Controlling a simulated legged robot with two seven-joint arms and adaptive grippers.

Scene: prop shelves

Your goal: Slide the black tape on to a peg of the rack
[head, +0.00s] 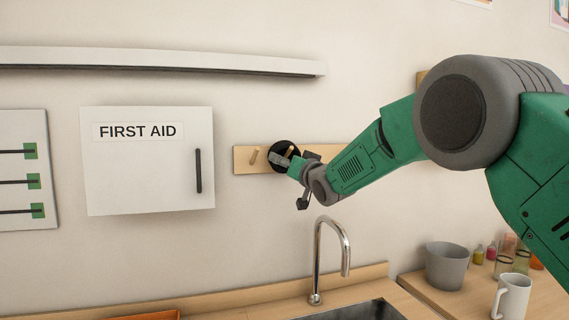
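The wooden peg rack (243,161) is fixed to the wall above the sink, and one bare peg (254,155) sticks out near its left end. The black tape (283,147) is a dark ring against the rack, right of that peg. A light peg (290,152) shows inside the ring, so the tape appears to be around it; how far on it sits I cannot tell. My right gripper (291,162) is at the tape, its fingers overlapping the tape's lower and right parts. The fingers are too small and overlapped to show whether they grip it. My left gripper is out of view.
A white first aid cabinet (140,185) hangs left of the rack, under a long white shelf (150,60). A chrome tap (317,260) rises below my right gripper. A grey bucket (446,268) and white mug (512,297) stand on the counter at right.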

